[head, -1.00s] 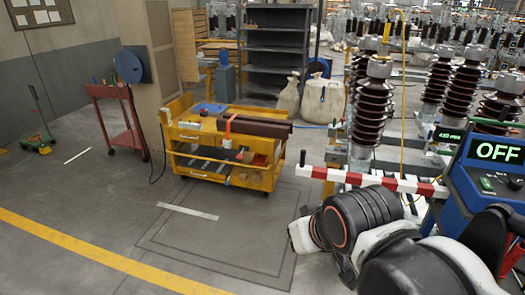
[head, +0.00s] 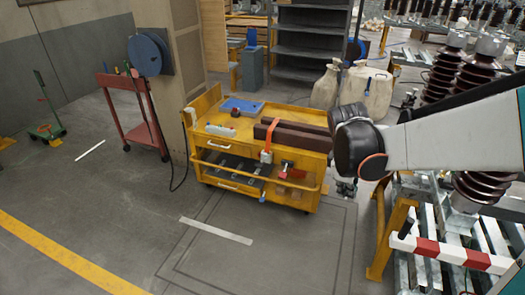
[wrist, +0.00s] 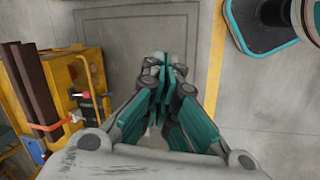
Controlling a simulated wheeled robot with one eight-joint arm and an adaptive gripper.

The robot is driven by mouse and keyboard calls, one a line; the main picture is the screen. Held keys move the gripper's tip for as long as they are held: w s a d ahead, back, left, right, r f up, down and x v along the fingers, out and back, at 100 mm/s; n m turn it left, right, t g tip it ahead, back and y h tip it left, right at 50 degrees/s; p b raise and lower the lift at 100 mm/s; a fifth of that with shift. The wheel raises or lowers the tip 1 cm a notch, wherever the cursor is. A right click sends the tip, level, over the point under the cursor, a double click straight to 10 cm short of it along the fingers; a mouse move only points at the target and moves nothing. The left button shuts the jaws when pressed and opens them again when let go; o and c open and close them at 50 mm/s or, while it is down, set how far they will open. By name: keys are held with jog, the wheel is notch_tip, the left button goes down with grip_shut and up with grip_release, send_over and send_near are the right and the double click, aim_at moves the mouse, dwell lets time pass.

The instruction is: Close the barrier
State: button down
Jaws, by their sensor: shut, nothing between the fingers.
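The barrier (head: 455,255) is a red-and-white striped bar at the lower right of the head view. It lies roughly level, and its white left end is beside a yellow post (head: 388,245). Its right part runs behind my arm and toward the picture edge, so its far end is hidden. My gripper (wrist: 165,68) is shut and empty in the wrist view, pointing over bare floor beside the yellow cart. In the head view my arm reaches in from the right, above the barrier. The barrier does not show in the wrist view.
The yellow cart (head: 228,180) with brown bars stands left of my arm; it also shows in the wrist view (wrist: 90,70). Brown insulators (head: 445,75) stand at the right. A red trolley (head: 135,110) is at the left. The floor in front is clear.

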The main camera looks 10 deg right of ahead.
jog(key=s+d+f+n+g+h+b, duration=0.1)
jog(key=s+d+f+n+g+b, duration=0.2)
jog(key=d+f, duration=1.1)
jog(key=shift+s+f, duration=0.5)
jog(key=shift+f, duration=0.55)
jog(key=s+d, duration=1)
jog(key=d, duration=0.6)
jog(key=s+d+b, duration=0.1)
jog(key=s+d, duration=0.9)
jog(key=d, duration=0.6)
jog(key=s+d+b, duration=0.1)
jog(key=s+d, duration=0.8)
jog(key=d, duration=0.7)
jog(key=shift+s+d, duration=0.15)
jog(key=shift+s, duration=0.25)
